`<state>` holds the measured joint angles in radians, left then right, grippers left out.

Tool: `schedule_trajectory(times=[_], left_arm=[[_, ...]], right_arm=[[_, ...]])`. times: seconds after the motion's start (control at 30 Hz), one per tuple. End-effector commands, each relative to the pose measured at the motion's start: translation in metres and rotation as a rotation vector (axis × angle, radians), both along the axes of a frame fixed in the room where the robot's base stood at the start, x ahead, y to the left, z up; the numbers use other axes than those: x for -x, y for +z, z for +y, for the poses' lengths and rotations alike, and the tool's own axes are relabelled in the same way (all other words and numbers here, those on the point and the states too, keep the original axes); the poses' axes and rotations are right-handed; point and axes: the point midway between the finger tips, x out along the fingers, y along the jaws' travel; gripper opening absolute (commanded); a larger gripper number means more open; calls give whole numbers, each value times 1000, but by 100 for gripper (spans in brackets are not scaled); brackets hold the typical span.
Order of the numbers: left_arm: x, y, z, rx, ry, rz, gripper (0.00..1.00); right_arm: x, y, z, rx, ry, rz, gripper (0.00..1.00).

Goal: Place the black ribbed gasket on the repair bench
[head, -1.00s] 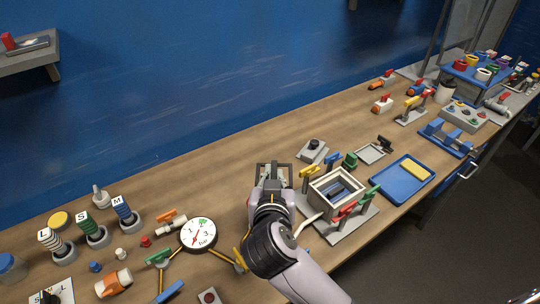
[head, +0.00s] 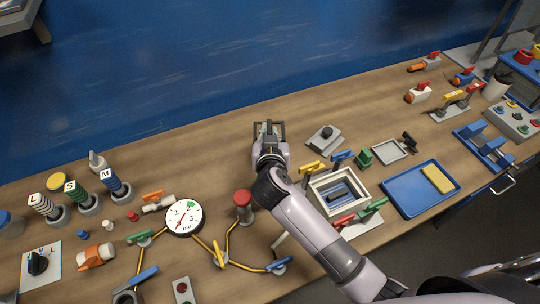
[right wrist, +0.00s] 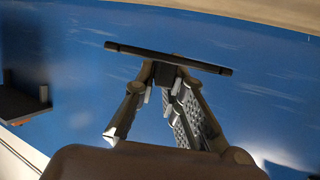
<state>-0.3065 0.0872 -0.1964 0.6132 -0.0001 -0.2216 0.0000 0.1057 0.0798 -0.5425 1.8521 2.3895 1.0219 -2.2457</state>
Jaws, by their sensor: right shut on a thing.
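My right gripper (head: 269,146) is over the back part of the wooden bench (head: 215,150), near the blue wall. It is shut on a dark, thin rectangular frame, which looks like the black ribbed gasket (head: 269,125). In the right wrist view the gasket (right wrist: 132,49) shows edge-on as a thin black bar across the fingertips of the right gripper (right wrist: 168,72). Its ribs are too small to make out, and the gripper hides its middle. I cannot tell whether it touches the bench. My left gripper is not in view.
Right of my arm stand an open white-rimmed cell box (head: 362,184) with coloured clamps and a blue tray (head: 400,205) with a yellow block. A round gauge (head: 184,217) and a red-topped post (head: 243,205) stand to the left.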

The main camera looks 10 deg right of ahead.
Motion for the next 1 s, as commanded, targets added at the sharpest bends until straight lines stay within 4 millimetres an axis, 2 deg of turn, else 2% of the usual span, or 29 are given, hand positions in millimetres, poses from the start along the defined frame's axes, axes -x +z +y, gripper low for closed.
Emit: schedule_trajectory(times=[0.03, 0.1, 0.2, 0.37, 0.6, 1.0], left_arm=[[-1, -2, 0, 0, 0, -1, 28], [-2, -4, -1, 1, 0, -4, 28], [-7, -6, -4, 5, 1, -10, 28], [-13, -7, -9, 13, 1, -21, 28], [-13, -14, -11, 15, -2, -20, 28], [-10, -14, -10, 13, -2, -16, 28]], right_arm=[[1, -16, 0, 1, 0, 5, 0], [1, -31, 0, 1, 0, 4, 0], [0, -45, 0, 1, 0, 2, 0], [0, -57, 0, 0, -1, 0, 0], [0, -92, 0, 0, -1, 1, 0], [0, -97, 0, 0, 0, -1, 0]])
